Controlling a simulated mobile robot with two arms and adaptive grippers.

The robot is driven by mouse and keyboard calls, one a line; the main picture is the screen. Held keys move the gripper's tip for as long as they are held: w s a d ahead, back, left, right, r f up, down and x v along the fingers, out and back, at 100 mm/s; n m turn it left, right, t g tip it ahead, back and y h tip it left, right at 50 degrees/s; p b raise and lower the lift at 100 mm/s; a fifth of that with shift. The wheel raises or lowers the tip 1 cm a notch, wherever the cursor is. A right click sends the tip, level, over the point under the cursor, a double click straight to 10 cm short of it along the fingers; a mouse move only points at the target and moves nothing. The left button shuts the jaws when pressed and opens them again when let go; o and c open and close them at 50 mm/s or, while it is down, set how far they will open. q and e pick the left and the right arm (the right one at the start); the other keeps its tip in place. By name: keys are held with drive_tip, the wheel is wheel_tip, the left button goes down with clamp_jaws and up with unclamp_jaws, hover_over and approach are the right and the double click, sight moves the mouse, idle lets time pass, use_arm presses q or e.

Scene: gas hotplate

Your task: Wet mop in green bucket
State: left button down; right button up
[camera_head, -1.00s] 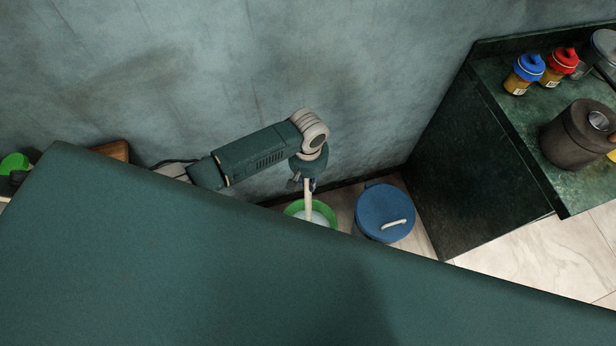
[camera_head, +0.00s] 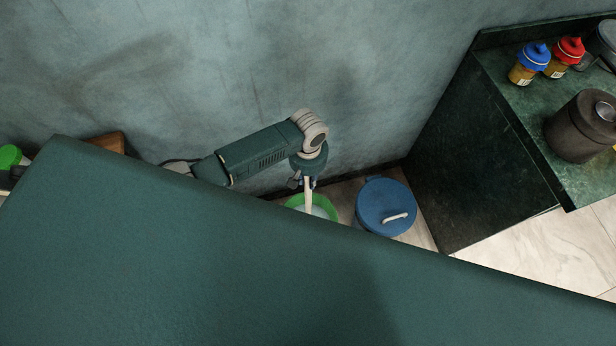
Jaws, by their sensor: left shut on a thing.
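The green bucket (camera_head: 329,206) stands on the floor near the wall, partly hidden behind my own green body in the foreground. Whitish contents show inside it. The mop's pale handle (camera_head: 308,197) rises from the bucket, and its lower end is inside the rim. The mop head cannot be made out. My left gripper (camera_head: 303,182) is above the bucket, pointing down, and is shut on the mop handle. My right gripper is out of view.
A blue lidded bin (camera_head: 385,207) stands just right of the bucket. A dark green counter (camera_head: 510,120) at right holds a blue-capped bottle (camera_head: 528,65), a red-capped bottle (camera_head: 566,58) and a dark pot (camera_head: 580,127). The wall is close behind.

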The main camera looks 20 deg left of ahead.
use_arm(q)
drive_tip(key=shift+f+b, duration=0.9)
drive_tip(key=shift+f, duration=0.5)
drive_tip(key=shift+r, duration=0.1)
idle(0.9)
wheel_tip(320, 180, up, 17)
drive_tip(key=p, duration=1.8)
drive_tip(key=shift+p, duration=0.3)
drive_tip(key=shift+r+p, duration=0.45)
drive_tip(key=shift+r, duration=2.25)
drive_tip(key=shift+r, duration=2.5)
drive_tip(key=shift+w, duration=0.1)
